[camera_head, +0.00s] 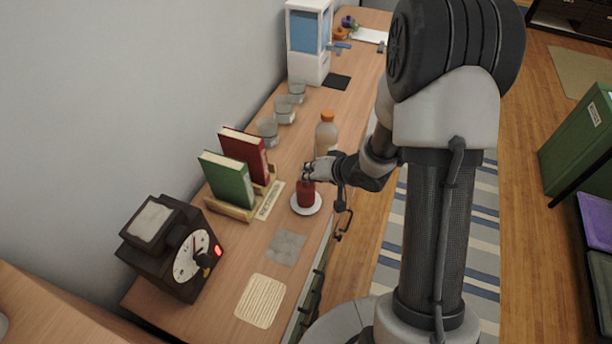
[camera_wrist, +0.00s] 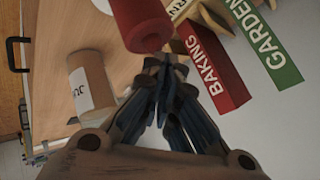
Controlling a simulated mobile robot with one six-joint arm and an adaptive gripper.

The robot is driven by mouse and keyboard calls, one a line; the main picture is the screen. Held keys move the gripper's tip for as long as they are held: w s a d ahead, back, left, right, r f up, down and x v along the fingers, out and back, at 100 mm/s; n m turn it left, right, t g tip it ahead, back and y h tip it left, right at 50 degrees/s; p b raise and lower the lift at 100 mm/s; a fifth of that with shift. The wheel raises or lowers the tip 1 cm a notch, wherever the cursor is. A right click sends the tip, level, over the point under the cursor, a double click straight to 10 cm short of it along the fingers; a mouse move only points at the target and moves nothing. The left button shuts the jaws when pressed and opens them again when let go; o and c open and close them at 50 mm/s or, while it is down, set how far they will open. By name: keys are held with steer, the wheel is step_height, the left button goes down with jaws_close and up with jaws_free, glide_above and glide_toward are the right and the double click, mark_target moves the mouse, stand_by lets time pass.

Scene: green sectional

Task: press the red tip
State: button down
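A red cylinder (camera_head: 306,194) stands on a small white saucer (camera_head: 309,211) near the counter's front edge. In the wrist view the red cylinder (camera_wrist: 138,18) shows its near end, with a small tip at the middle of that end (camera_wrist: 153,42). My gripper (camera_head: 307,172) is right above the cylinder. In the wrist view my gripper's fingers (camera_wrist: 166,64) come together with nothing seen between them, close to the tip; I cannot tell whether they touch it. A small red part (camera_head: 218,251) also glows on the side of the dark dial scale (camera_head: 160,262).
A juice bottle (camera_head: 326,133) with an orange cap stands just behind my gripper. Red (camera_head: 243,152) and green (camera_head: 228,180) books stand in a wooden holder to the left. Glass jars (camera_head: 268,131) and a water dispenser (camera_head: 309,42) stand farther back. The near counter holds flat mats (camera_head: 261,300).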

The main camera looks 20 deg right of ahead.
steer(key=shift+s+f, duration=0.15)
steer(key=shift+s, duration=0.05)
step_height(320, 180, up, 6)
steer(key=p, duration=0.6)
steer(key=shift+w+r, duration=0.2)
steer(key=s+d+r+h, duration=0.3)
steer(key=r, duration=0.5)
steer(key=s+d+r+h, duration=0.2)
steer(key=d+r+h, duration=0.15)
steer(key=r, duration=0.45)
steer(key=s+a+r+n+g, duration=0.1)
steer(key=s+a+r, duration=0.1)
steer(key=s, duration=0.5)
steer(key=s+a+r+n+g+y+b, duration=0.1)
steer(key=s+a+r, duration=0.1)
steer(key=s, duration=0.6)
steer(key=s+a+r+n+g+y, duration=0.1)
steer(key=s+a+r, duration=0.1)
steer(key=s, duration=0.6)
steer(key=shift+a+b, duration=0.3)
steer(key=shift+a, duration=0.4)
